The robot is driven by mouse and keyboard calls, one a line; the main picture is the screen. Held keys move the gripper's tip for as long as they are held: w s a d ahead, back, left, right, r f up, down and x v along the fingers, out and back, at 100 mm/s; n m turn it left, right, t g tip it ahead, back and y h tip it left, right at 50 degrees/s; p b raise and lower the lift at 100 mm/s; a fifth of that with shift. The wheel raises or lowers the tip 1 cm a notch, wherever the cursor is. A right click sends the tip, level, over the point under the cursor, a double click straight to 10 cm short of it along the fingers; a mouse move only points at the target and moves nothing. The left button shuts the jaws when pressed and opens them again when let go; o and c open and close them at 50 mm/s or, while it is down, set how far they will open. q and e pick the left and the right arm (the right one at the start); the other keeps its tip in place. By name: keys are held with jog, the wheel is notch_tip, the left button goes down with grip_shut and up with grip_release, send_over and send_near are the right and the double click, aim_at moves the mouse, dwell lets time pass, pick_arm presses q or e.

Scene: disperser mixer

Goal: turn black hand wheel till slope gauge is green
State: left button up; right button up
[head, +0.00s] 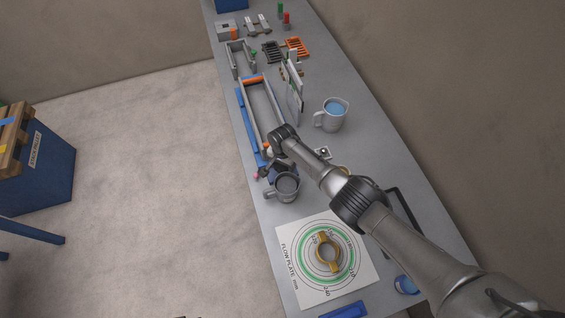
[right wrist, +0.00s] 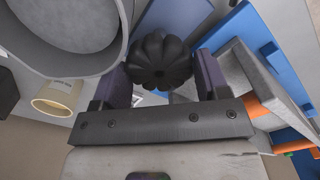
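The black hand wheel (right wrist: 160,62), a lobed knob, shows in the right wrist view between the two fingers of my right gripper (right wrist: 163,80). The fingers stand wide apart, one on each side of it; I cannot tell whether they touch it. In the head view my right gripper (head: 277,165) is low beside the near end of a blue-based frame (head: 246,117), just behind a grey mug. The wheel is hidden there by the gripper and arm. I cannot make out a slope gauge or its colour. My left gripper is not in view.
The grey mug (head: 286,186) stands close to my right gripper; it also looms at upper left in the wrist view (right wrist: 60,40). A mug with blue contents (head: 331,114) stands farther back.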

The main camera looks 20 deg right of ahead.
jog(key=o, duration=0.3)
jog(key=shift+o, duration=0.2)
jog(key=shift+r+p, duration=0.35)
jog(key=shift+r, duration=0.25)
notch_tip(320, 180, up, 13)
jog(key=p, duration=0.2)
jog(key=shift+f, duration=0.15)
